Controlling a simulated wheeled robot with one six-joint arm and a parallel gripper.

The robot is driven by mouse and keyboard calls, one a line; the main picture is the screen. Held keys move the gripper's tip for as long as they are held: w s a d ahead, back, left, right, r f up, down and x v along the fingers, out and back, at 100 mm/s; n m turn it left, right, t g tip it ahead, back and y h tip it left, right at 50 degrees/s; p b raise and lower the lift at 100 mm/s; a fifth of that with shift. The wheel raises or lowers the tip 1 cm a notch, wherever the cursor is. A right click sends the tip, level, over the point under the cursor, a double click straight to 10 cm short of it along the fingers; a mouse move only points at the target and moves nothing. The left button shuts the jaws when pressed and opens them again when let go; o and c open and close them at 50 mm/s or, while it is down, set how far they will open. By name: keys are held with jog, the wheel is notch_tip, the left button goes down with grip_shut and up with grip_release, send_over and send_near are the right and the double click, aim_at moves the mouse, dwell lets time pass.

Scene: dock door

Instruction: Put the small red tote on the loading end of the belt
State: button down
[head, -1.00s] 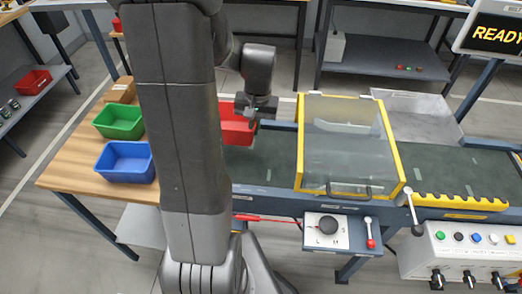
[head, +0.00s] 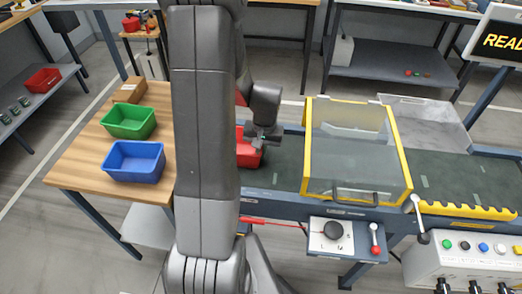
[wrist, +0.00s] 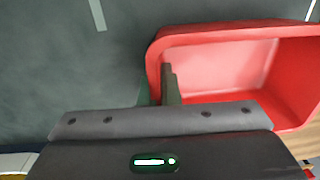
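The small red tote (head: 247,152) is at the left, loading end of the dark green belt (head: 284,165), partly hidden behind my arm in the head view. It is on or just above the belt; I cannot tell if it touches. In the wrist view the tote (wrist: 290,75) fills the right side, open side up.
A yellow-framed clear guard (head: 355,150) covers the belt to the right. A wooden table (head: 80,165) at left holds a green tote (head: 128,122), a blue tote (head: 134,162) and a brown box (head: 130,90). A control box (head: 345,238) is in front. Another red tote (head: 43,79) sits on a left shelf.

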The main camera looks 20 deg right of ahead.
jog(key=shift+f, duration=0.25)
jog(key=c, duration=1.7)
grip_release()
jog(key=shift+r, duration=0.1)
jog(key=shift+r, duration=0.1)
jog(key=r, duration=1.2)
jog(key=shift+s+d, duration=0.3)
jog(key=shift+d, duration=0.1)
